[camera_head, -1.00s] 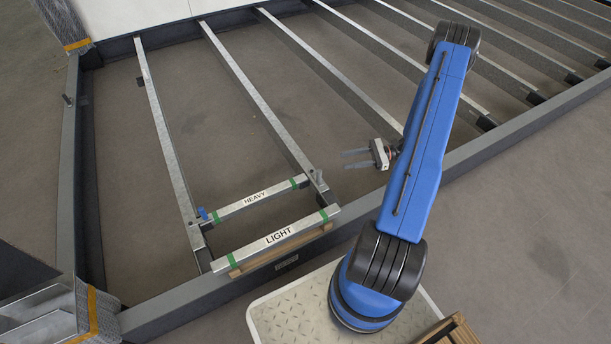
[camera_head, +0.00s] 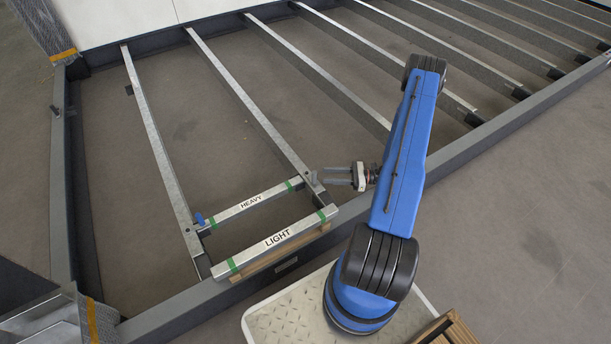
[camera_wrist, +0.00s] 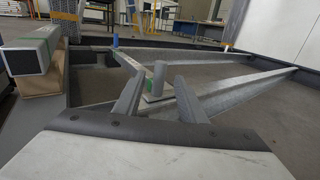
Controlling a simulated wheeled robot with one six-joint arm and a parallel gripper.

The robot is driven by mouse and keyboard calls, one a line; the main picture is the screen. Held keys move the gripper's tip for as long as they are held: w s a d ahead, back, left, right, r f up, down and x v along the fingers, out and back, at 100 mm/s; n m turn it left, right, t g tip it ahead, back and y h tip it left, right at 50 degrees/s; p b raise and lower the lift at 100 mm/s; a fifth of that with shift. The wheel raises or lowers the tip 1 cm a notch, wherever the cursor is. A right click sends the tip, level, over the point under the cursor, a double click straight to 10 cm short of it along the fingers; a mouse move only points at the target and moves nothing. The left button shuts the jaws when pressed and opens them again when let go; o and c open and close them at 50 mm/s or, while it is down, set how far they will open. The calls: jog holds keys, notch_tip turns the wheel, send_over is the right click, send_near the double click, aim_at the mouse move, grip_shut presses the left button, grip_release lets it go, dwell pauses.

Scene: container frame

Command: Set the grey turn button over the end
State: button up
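The grey turn button (camera_head: 313,183) is a small upright grey peg on the long metal joist, by the right end of the HEAVY bar (camera_head: 250,204). My gripper (camera_head: 322,176) reaches in from the right with its fingertips close to the button. In the wrist view the grey button (camera_wrist: 158,78) stands just ahead, between my two spread fingers (camera_wrist: 158,88). A gap shows on both sides, and I cannot tell whether the fingertips are level with it. A blue turn button (camera_head: 200,218) sits at the left end of the HEAVY bar; it also shows in the wrist view (camera_wrist: 116,40).
The LIGHT bar (camera_head: 278,239) with green bands lies in front, on a wooden block (camera_head: 260,268). The dark frame edge (camera_head: 470,152) runs along the near side. Open floor shows between the joists.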

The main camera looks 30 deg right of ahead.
jog(key=x, duration=1)
jog(key=shift+w+a, duration=0.2)
jog(key=shift+a, duration=0.1)
grip_shut()
